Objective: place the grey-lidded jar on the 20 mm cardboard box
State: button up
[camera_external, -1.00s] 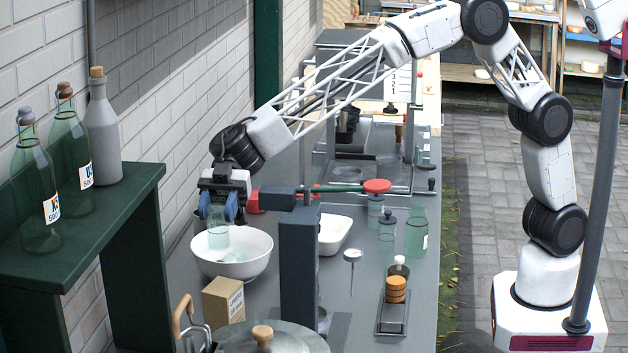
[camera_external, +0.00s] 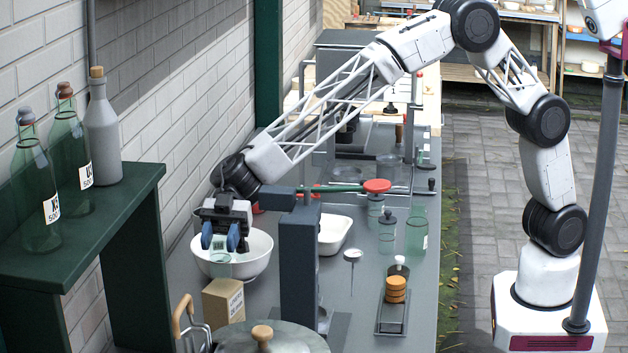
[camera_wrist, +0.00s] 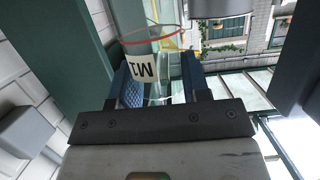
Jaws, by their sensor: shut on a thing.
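My gripper (camera_external: 225,240) is shut on a clear, greenish glass jar (camera_external: 220,267). The jar's lower part shows below the blue fingers, in front of the white bowl and just above and behind the cardboard box (camera_external: 223,300). In the wrist view, the jar (camera_wrist: 162,88) is between the fingers, with a white "M1" label and a red ring; no grey lid can be made out on it. The box stands on the grey bench with small print on its side, too small to read. A glass jar with a dark grey lid (camera_external: 387,236) stands on the bench at the right.
The white bowl (camera_external: 257,258) stands behind the box. A grey post (camera_external: 298,265) rises to its right. A large lidded pot (camera_external: 285,340) and a wooden-handled tool (camera_external: 182,312) are close in front. Bottles stand on the green shelf (camera_external: 95,222) at the left.

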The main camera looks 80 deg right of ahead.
jog(key=shift+f, duration=1.05)
jog(key=shift+f, duration=0.15)
jog(key=o, duration=1.1)
jog(key=shift+c, duration=0.2)
jog(key=shift+d, duration=0.15)
jog(key=v, duration=1.1)
jog(key=shift+d+r, duration=0.3)
jog(key=shift+d, duration=0.05)
